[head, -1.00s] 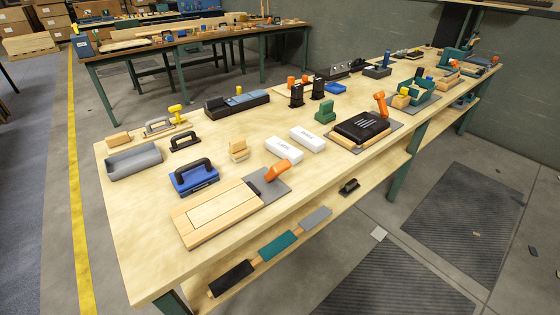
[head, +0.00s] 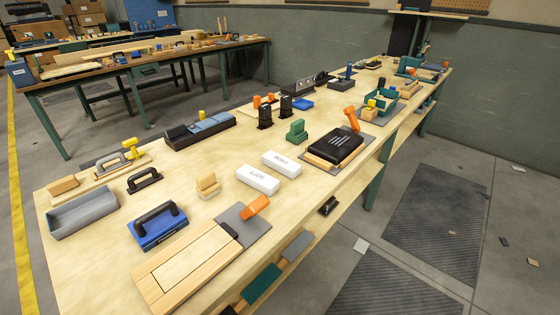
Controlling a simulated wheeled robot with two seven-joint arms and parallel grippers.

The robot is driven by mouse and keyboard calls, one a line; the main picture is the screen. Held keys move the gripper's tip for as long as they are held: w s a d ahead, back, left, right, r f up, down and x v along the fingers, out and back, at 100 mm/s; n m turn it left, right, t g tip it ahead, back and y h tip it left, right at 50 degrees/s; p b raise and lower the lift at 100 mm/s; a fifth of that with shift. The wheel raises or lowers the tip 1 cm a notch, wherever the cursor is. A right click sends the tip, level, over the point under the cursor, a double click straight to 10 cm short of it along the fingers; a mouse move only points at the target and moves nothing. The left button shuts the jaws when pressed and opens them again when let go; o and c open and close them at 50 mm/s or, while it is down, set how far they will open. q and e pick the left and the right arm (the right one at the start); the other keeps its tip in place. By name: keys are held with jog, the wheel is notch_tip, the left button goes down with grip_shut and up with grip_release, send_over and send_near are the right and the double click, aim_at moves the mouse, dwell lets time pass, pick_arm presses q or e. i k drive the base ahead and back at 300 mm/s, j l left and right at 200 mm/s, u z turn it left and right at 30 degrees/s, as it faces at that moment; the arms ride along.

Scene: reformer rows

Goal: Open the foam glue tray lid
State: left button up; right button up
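No label marks the foam glue tray, and I cannot tell which item it is. A flat wooden box (head: 190,264) with an inset panel lies at the near edge, beside a grey plate (head: 254,228) with an orange handle (head: 255,207). Further along, a black ribbed lid (head: 335,146) lies flat on a wooden base (head: 326,162), with another upright orange handle (head: 352,118) at its back right. A blue block with a black handle (head: 158,228) and an open grey trough (head: 83,214) stand at the left. Neither gripper is in view.
Two white lettered blocks (head: 258,180) (head: 281,163) lie mid-table, near a green block (head: 297,131) and a small wooden piece (head: 208,186). A long black tray (head: 200,130) is behind. Floor mats (head: 436,222) lie to the right.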

aim_at(149, 226)
jog(key=k+j, duration=0.25)
jog(key=j, duration=0.2)
jog(key=k+j+z, duration=0.1)
jog(key=k+j, duration=0.15)
jog(key=j, duration=0.25)
jog(key=k+j+z, duration=0.1)
jog(key=k+j, duration=0.15)
jog(key=j, duration=0.15)
